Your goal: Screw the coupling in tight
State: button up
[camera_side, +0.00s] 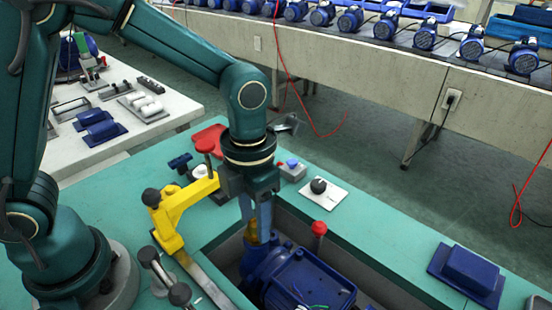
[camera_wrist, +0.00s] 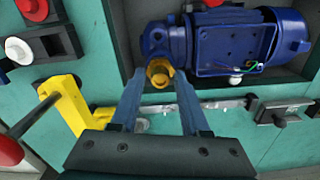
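The coupling (camera_side: 252,233) is a brass-coloured fitting standing at the near end of the blue pump (camera_side: 300,278). In the wrist view the coupling (camera_wrist: 160,73) shows from above as a ring with a dark opening, on the left end of the pump (camera_wrist: 220,45). My gripper (camera_side: 254,222) points down right over the coupling. In the wrist view my gripper's (camera_wrist: 159,72) fingers are spread apart, one on each side of the coupling. I see no clear grip on it, and whether the fingertips touch it I cannot tell.
The pump lies in a recess in the green bench (camera_side: 384,235). A yellow clamp-like arm (camera_side: 178,212) stands left of my gripper. A red knob (camera_side: 319,229) rises at the recess edge. A black dial on a white plate (camera_side: 321,190) and a blue block (camera_side: 468,272) lie beyond.

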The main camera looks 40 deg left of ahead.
jog(key=shift+r, duration=2.3)
